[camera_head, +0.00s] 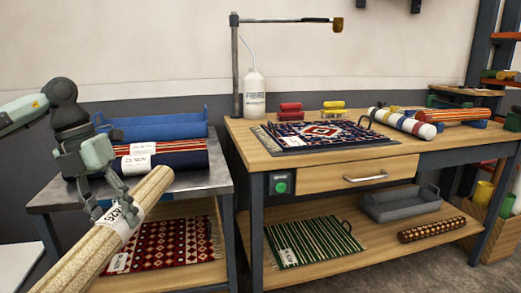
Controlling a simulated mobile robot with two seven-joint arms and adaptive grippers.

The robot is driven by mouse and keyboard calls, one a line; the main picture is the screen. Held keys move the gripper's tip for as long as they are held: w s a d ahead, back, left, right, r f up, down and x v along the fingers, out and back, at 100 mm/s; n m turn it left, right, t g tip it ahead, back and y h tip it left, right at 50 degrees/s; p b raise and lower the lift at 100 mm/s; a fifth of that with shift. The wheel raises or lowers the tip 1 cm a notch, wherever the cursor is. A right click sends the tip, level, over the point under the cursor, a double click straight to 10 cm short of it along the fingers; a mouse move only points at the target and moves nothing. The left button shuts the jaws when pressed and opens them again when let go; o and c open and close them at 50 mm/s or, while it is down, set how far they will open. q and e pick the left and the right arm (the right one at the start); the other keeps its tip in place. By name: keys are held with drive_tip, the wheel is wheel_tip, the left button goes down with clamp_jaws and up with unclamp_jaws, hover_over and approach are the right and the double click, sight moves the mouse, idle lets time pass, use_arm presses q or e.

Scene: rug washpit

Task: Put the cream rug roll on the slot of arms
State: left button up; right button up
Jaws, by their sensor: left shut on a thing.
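The cream rug roll (85,262) is in the lower left, long and tilted, its far end up to the right and its near end cut by the frame's bottom edge. A white paper band with dark print wraps it. My left gripper (110,203) is shut on the roll around that band and holds it in front of the metal-topped table. A rack (479,48) with dark uprights and orange arms stands at the right edge, partly cut off; which slot is free cannot be told. My right gripper is not in view.
A wooden crate (480,222) stands at right.

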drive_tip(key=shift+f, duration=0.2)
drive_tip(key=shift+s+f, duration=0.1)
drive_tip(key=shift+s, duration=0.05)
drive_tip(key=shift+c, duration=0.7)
use_arm(q)
drive_tip(key=s+d+f+m+y, duration=0.2)
drive_tip(key=d+f+m, duration=0.2)
drive_tip(key=m, duration=1.3)
drive_tip(key=s+d+f+m+y, duration=0.3)
drive_tip(key=f+m, duration=0.6)
drive_tip(key=m, duration=0.9)
drive_tip(key=shift+d, duration=1.15)
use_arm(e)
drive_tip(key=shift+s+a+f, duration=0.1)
